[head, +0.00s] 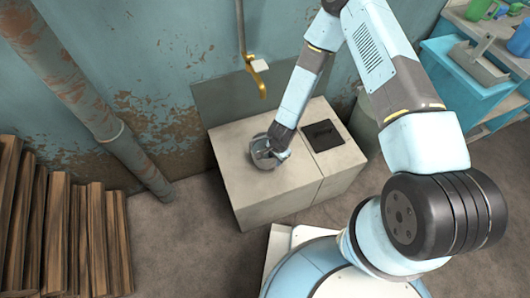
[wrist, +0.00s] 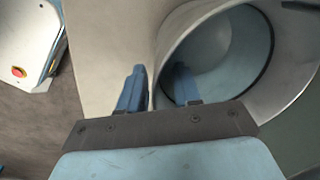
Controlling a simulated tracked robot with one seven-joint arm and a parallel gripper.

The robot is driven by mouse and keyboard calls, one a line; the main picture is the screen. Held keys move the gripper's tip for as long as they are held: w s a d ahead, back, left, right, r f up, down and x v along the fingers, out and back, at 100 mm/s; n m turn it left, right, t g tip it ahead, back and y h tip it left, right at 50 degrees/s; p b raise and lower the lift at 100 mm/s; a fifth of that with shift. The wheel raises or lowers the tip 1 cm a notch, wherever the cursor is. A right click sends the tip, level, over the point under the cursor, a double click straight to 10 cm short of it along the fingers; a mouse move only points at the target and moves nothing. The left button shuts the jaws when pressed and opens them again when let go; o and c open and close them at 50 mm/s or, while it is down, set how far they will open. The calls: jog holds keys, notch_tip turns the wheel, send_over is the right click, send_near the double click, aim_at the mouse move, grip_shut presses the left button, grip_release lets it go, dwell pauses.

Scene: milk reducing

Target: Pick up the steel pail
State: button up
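The steel pail (head: 264,154) is a small grey vessel on top of the pale block (head: 243,179). In the wrist view the pail (wrist: 228,97) fills the upper right, and its round mouth and hollow inside show. My gripper (head: 281,155) is down at the pail's right side. In the wrist view my gripper (wrist: 157,84) has its two blue fingers apart, with the near part of the pail's rim between them. The left finger is outside the wall and the right finger reaches over the mouth. I cannot tell whether either finger touches the wall.
A dark square plate (head: 322,135) is set in the block's right part. A brass tap (head: 257,77) hangs behind the block. Wooden planks (head: 62,235) lean at the left, and a blue shelf unit (head: 467,80) stands at the right. Floor is free left of the block.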

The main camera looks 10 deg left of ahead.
grip_shut()
jog(key=shift+r, duration=0.1)
dwell(0.7)
